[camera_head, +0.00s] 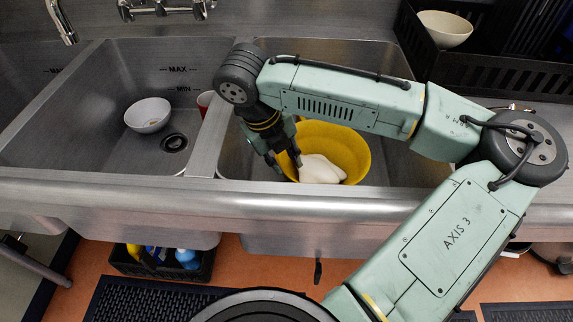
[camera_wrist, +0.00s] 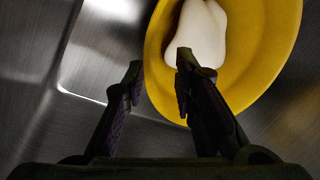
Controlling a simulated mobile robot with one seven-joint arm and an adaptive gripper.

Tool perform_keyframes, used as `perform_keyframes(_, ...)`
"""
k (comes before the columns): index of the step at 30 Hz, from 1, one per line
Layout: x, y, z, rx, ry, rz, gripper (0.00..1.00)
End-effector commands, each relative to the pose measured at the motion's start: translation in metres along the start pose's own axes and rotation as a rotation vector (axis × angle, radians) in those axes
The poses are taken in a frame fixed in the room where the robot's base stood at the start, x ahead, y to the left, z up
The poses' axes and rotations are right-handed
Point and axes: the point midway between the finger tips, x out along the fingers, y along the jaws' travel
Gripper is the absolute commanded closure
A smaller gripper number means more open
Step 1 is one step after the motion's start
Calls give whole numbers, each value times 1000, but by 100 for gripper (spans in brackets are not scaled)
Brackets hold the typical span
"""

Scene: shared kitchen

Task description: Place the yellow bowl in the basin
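The yellow bowl (camera_head: 347,148) sits in the right basin (camera_head: 345,53), partly covered by my arm in the head view. A smooth white object (camera_head: 320,170) lies inside the bowl; it also shows in the wrist view (camera_wrist: 197,35). My gripper (camera_head: 285,163) points down at the bowl's left side and is open. In the wrist view, one finger is outside the bowl's rim (camera_wrist: 262,65) and the other overlaps its inside, with the rim between them. I see no grip on the rim, and cannot tell if a finger touches it.
The left basin (camera_head: 95,95) holds a white bowl (camera_head: 148,115) near the drain. A red and white cup (camera_head: 205,101) stands by the divider. A cream bowl (camera_head: 445,28) sits in a black rack (camera_head: 500,72) at the back right. A faucet (camera_head: 62,22) hangs at upper left.

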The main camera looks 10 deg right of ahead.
Motion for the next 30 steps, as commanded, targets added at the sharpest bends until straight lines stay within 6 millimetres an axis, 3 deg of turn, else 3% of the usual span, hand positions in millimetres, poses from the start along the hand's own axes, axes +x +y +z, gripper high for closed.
perform_keyframes(6, -51, 0, 1, -1, -3, 0, 75)
perform_keyframes(12, -84, 0, 1, 0, -2, 0, 75)
perform_keyframes(30, -109, -3, 0, 0, 0, 0, 75)
